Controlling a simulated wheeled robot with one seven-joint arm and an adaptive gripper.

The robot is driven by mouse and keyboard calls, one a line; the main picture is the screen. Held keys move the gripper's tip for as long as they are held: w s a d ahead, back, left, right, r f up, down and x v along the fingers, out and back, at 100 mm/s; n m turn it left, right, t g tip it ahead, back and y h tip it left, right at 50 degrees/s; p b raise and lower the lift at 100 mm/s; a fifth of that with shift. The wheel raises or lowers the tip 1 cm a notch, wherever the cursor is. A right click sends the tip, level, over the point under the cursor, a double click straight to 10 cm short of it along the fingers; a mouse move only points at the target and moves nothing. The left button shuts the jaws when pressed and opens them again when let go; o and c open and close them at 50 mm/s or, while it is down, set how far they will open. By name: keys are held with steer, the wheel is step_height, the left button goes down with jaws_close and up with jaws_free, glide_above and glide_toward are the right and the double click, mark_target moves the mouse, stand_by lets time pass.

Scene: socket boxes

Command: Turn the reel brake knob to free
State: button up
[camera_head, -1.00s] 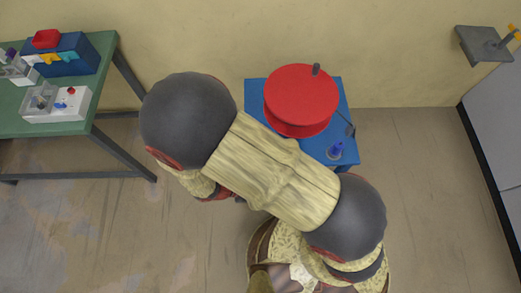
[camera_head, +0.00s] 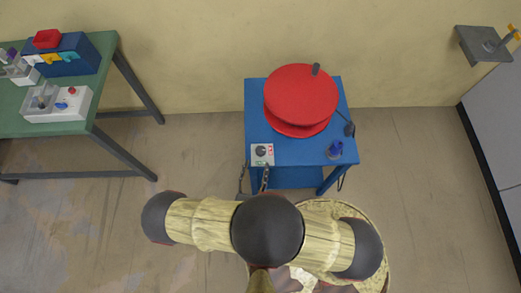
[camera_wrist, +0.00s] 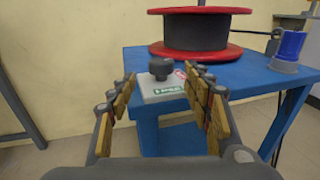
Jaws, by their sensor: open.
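The reel brake knob (camera_wrist: 160,68) is a dark round knob on a pale grey box (camera_wrist: 157,88) at the front left corner of the blue table. In the head view the knob (camera_head: 261,151) shows from above, with a red marking beside it.
The blue table (camera_head: 300,150) also bears a blue cup-like object (camera_head: 335,150) at its right, with a dark cable near it. A green table (camera_head: 60,118) with boxes stands at the left. A grey wall shelf (camera_head: 482,45) is at the far right. Floor between the tables is clear.

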mark_target(259, 155)
steer(key=shift+w+r, duration=0.1)
steer(key=shift+r, duration=0.1)
steer(key=shift+b+x, duration=0.6)
steer(key=shift+x, duration=3.2)
steer(key=shift+d, duration=0.1)
steer(key=shift+c, duration=1.3)
steer(key=c, duration=0.9)
